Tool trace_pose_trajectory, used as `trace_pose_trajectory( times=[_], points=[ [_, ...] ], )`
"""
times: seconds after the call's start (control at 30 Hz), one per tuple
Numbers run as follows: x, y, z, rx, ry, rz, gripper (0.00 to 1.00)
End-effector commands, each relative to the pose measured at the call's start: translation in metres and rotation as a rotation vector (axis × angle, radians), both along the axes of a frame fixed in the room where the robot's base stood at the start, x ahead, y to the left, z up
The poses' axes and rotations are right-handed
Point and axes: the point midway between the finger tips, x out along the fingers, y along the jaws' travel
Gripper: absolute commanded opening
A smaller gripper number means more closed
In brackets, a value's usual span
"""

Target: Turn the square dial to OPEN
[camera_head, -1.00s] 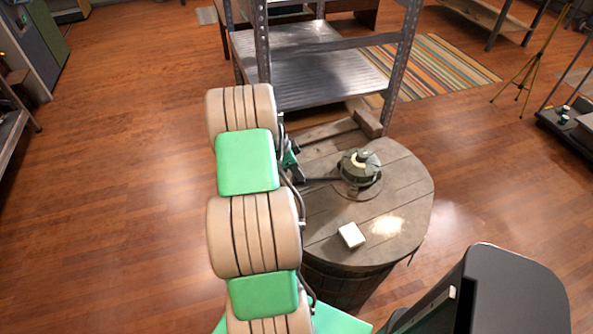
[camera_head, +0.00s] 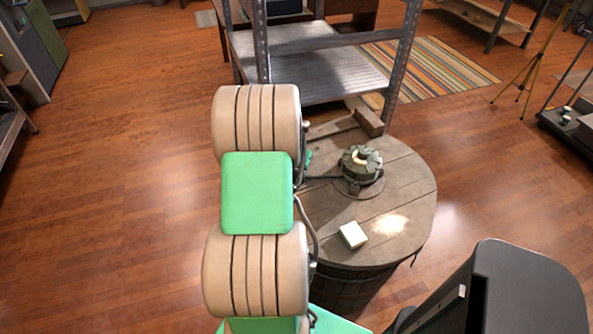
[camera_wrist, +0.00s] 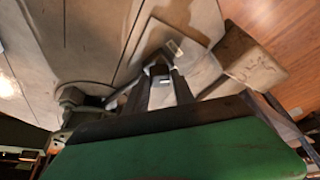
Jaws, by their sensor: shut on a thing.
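My gripper (camera_wrist: 160,82) shows in the wrist view, its two dark fingers close around a small dark square knob (camera_wrist: 158,70). This looks like the square dial, though its markings are too small to read. In the head view my arm hides the gripper and the dial.
A round wooden barrel (camera_head: 405,205) carries a dark green round device (camera_head: 357,167) and a small white box (camera_head: 352,235). The device also shows at left in the wrist view (camera_wrist: 75,104). A wooden block (camera_wrist: 256,69) is right of the fingers. A metal shelf (camera_head: 300,75) stands behind.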

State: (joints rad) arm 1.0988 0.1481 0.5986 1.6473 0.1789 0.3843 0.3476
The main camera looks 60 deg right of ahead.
Motion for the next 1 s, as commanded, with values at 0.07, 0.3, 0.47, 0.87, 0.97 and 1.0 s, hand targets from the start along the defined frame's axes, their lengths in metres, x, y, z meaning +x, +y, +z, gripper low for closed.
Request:
trace_pose_trajectory(
  times=[0.07, 0.3, 0.47, 0.87, 0.97, 1.0],
  points=[
    [-0.0019, -0.0008, -0.0009, -0.002, -0.001, 0.068, 0.00],
    [-0.0030, -0.0015, -0.0006, -0.003, -0.002, 0.294, 0.00],
    [-0.0040, -0.0018, -0.0008, -0.002, -0.001, 0.429, 0.00],
    [-0.0038, -0.0022, 0.0002, -0.002, 0.000, 0.648, 0.00],
    [-0.0037, -0.0023, 0.0006, -0.002, 0.000, 0.672, 0.00],
    [-0.0036, -0.0023, 0.0007, -0.002, -0.001, 0.678, 0.00]
  ],
)
